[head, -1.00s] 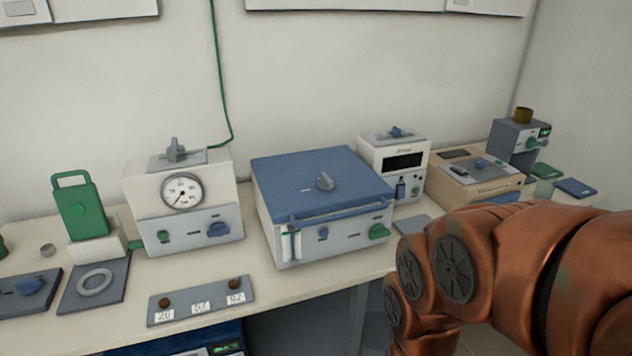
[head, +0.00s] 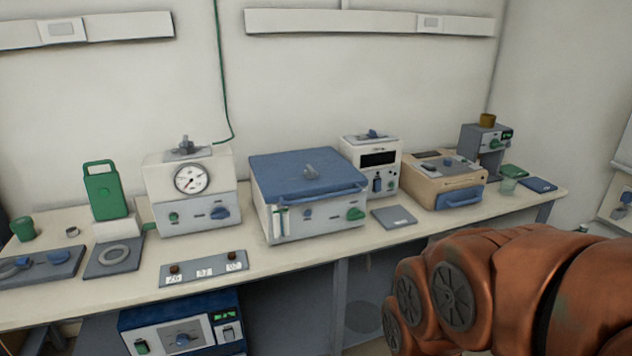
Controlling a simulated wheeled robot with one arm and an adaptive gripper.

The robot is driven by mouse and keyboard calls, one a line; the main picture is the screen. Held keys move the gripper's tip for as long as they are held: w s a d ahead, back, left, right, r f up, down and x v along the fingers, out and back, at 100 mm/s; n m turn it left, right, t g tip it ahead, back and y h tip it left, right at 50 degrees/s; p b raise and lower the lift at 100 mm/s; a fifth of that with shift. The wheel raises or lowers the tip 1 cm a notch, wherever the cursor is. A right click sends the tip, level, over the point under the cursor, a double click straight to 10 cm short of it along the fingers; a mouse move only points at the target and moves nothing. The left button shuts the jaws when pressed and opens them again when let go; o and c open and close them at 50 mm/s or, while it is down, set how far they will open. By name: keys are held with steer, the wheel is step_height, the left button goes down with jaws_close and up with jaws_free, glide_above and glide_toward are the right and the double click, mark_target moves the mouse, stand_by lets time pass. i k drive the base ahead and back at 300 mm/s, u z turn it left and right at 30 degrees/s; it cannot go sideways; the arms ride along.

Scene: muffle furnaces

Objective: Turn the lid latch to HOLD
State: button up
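A white box-shaped unit (head: 332,219) with a blue lid (head: 280,172) stands mid-bench, and the lid looks closed. Other units also carry top knobs: the gauge unit (head: 184,145) at left, the white display unit (head: 372,134) and the tan unit (head: 447,162) at right. My copper arm fills the lower right, in front of the bench. My gripper is out of view.
A grey strip (head: 204,267) with brown knobs and number cards lies at the bench front. A flat grey plate (head: 393,217) lies right of the blue-lidded unit. A blue unit (head: 180,327) stands below the bench. Green and blue pads lie at far right.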

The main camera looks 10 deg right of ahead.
mark_target(310, 172)
steer(key=z, duration=0.15)
steer(key=k, duration=0.35)
steer(key=u, duration=1.15)
steer(key=i, duration=1.75)
steer(key=z, duration=0.65)
